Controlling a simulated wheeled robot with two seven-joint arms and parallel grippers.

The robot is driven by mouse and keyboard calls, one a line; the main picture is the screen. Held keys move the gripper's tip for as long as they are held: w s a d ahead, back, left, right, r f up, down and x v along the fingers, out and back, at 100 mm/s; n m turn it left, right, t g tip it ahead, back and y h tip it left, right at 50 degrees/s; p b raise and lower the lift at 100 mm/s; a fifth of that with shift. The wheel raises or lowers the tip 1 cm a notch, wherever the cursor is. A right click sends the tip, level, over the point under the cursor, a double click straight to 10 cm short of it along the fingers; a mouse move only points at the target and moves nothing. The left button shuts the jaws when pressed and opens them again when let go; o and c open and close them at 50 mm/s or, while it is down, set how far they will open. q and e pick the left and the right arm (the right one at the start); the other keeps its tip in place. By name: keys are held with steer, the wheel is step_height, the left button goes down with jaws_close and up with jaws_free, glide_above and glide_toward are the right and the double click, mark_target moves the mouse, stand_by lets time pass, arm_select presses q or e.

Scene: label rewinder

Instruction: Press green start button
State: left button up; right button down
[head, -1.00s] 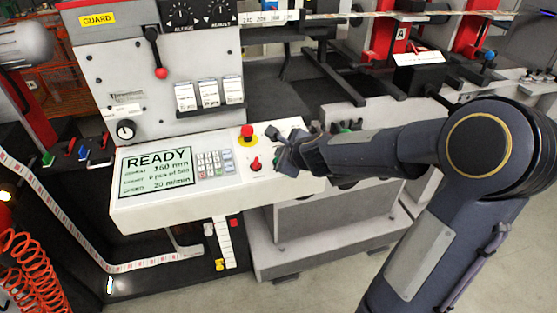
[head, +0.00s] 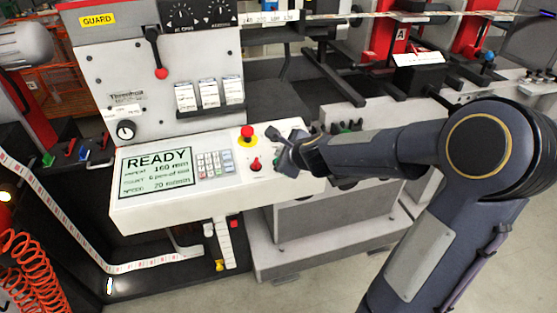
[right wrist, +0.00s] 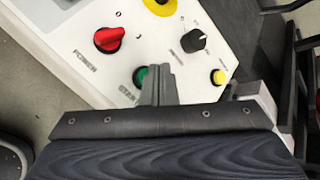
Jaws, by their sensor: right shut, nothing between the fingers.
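The green start button (right wrist: 140,77) sits on the white control panel (right wrist: 62,40) in the right wrist view, partly covered by my gripper's fingers. Its label reads as START, partly hidden. My right gripper (right wrist: 158,75) is shut and empty, its fingertips over the panel right beside the green button. I cannot tell whether they touch it. My left gripper is not in view.
A red power knob (right wrist: 109,40), a black knob (right wrist: 194,40) and a yellow button (right wrist: 218,77) surround the green button. In the head view a red emergency stop (head: 247,132), keypad (head: 215,163) and READY screen (head: 156,172) lie left of my gripper.

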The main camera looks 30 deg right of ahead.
steer(key=shift+f, duration=0.1)
stand_by(0.4)
steer(key=shift+w+f+b, duration=0.1)
steer(key=shift+f+b, duration=0.25)
steer(key=shift+b, duration=0.05)
steer(key=shift+f+b, duration=0.45)
steer(key=shift+b, duration=0.05)
stand_by(0.5)
stand_by(0.3)
steer(key=shift+r+p, duration=0.85)
steer(key=shift+r, duration=0.05)
steer(key=shift+r, duration=0.1)
steer(key=r+p, duration=0.2)
steer(key=s+r+p, duration=0.1)
steer(key=r+p, duration=0.1)
steer(key=p, duration=0.1)
steer(key=shift+r, duration=0.4)
